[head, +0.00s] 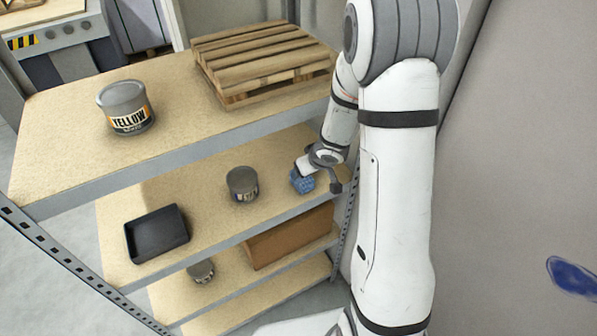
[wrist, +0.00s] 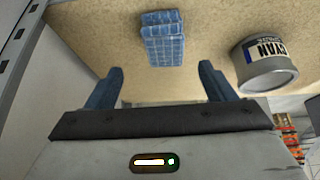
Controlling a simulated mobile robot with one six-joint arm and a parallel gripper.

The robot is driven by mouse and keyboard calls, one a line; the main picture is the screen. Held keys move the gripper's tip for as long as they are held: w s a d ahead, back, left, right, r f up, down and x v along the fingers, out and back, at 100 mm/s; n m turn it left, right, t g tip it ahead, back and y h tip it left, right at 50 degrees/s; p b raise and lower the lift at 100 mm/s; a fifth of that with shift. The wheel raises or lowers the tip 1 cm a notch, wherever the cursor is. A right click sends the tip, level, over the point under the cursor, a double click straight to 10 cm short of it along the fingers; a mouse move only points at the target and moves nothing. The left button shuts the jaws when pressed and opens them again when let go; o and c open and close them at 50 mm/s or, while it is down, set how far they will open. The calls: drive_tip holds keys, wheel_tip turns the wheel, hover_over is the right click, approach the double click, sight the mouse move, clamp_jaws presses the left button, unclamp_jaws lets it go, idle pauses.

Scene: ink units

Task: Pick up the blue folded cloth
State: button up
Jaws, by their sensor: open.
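The blue folded cloth (head: 302,181) lies on the second shelf from the top, near its right end. In the wrist view the cloth (wrist: 163,40) is a small stack with a pale grid pattern, ahead of my gripper and roughly centred between the fingers. My gripper (wrist: 157,88) is open, with its two blue fingers apart and nothing between them. In the head view my gripper (head: 318,174) is at the cloth and partly covers it. The fingers do not appear to touch the cloth in the wrist view.
A grey can labelled CYAN (wrist: 265,64) stands right of the cloth in the wrist view; it also shows in the head view (head: 242,185). A black tray (head: 157,234) is farther left. Above are a yellow-label can (head: 126,107) and a wooden pallet (head: 262,62). A cardboard box (head: 289,238) sits below.

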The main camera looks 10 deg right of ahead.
sight(306, 181)
drive_tip(key=f, duration=0.2)
drive_tip(key=a+f+b, duration=0.1)
drive_tip(key=shift+w, duration=0.4)
drive_tip(key=b+x, duration=0.2)
drive_tip(key=x, duration=0.3)
drive_tip(key=shift+w+f+b, duration=0.3)
drive_tip(key=shift+w+b, duration=0.05)
drive_tip(key=shift+r, duration=0.1)
drive_tip(key=shift+s, duration=0.1)
drive_tip(key=shift+c, duration=0.3)
drive_tip(key=c, duration=1)
drive_tip(key=shift+r, duration=0.1)
